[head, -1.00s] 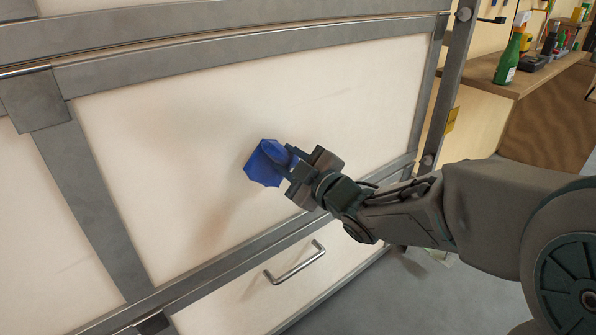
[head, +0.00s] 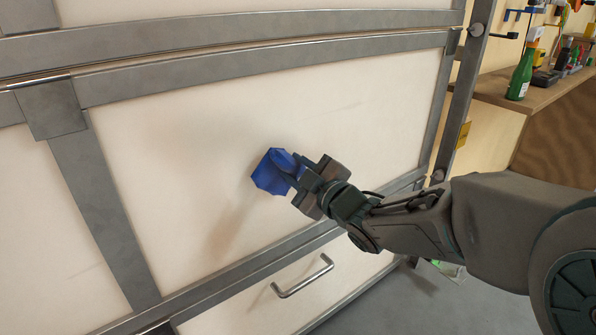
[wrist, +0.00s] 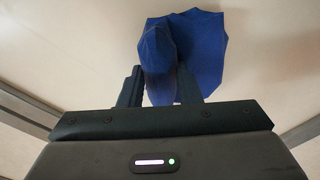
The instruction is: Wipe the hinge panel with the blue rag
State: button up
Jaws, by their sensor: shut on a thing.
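The blue rag (head: 270,172) is in my gripper (head: 298,174), which is shut on it. The rag is at the middle of the large cream panel (head: 350,105) with a grey metal frame. In the wrist view the rag (wrist: 205,50) bunches between and beyond the fingers (wrist: 160,88), spread before the cream surface (wrist: 80,40). I cannot tell for certain whether the rag touches the panel. A faint brownish smudge shows on the panel below and left of the rag. The rag hides the panel part behind it.
Below the panel is a drawer with a metal handle (head: 303,278). A grey upright post (head: 468,90) stands at the panel's right edge. Beyond it, a wooden bench (head: 530,92) holds a green bottle (head: 521,72) and several small items. Grey floor shows at lower right.

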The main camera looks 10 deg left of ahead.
jog(key=shift+b+x, duration=0.3)
jog(key=shift+x, duration=0.55)
jog(key=shift+w+d+p, duration=0.5)
jog(key=shift+w+d, duration=0.9)
jog(key=shift+w, duration=0.05)
jog(key=shift+w+a, duration=0.1)
jog(key=shift+a, duration=0.1)
jog(key=shift+s+a+b, duration=1.2)
jog(key=shift+s+b, duration=0.05)
jog(key=shift+s, duration=0.1)
jog(key=shift+s+a+r, duration=0.1)
jog(key=shift+s+a, duration=0.15)
